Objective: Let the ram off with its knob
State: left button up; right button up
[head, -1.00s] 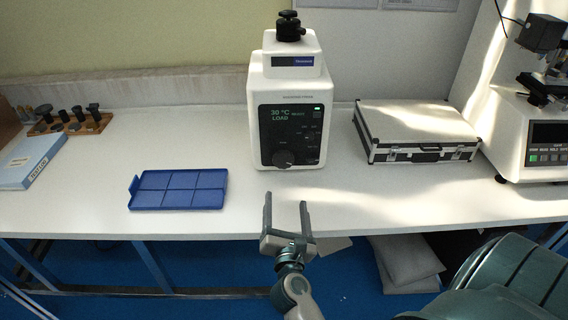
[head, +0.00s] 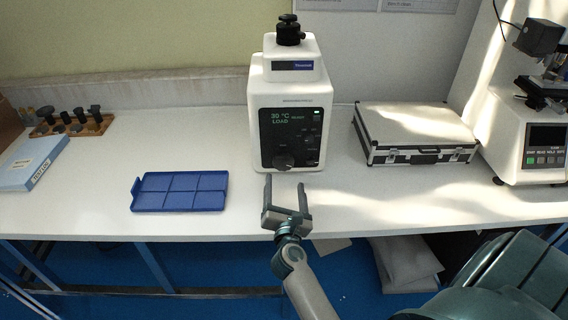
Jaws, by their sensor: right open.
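A white tester (head: 291,105) stands at the back middle of the bench. A black knob-like fitting (head: 289,30) sits on top of the tester. I cannot tell from the picture which one is the ram's knob. My left gripper is not in view.
A blue compartmented tray (head: 180,207) lies left of the gripper. A silver-edged case (head: 416,155) stands right of the tester, and another instrument (head: 535,165) is at far right. A rack of dark pegs (head: 72,128) and a blue-white box (head: 35,165) are at left.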

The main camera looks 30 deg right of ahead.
aim_at(284, 163)
jog(key=p+x, duration=0.1)
jog(key=x, duration=0.7)
jog(key=shift+w, duration=0.2)
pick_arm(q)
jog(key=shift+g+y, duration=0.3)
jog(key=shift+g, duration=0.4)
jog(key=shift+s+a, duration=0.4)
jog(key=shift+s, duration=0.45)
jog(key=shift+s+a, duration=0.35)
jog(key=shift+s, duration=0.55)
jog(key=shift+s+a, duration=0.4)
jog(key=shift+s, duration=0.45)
pick_arm(e)
jog(key=shift+w+d, duration=0.35)
jog(key=shift+w, duration=0.1)
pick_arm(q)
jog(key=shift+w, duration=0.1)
pick_arm(e)
jog(key=c, duration=1.1)
jog(key=shift+o, duration=0.2)
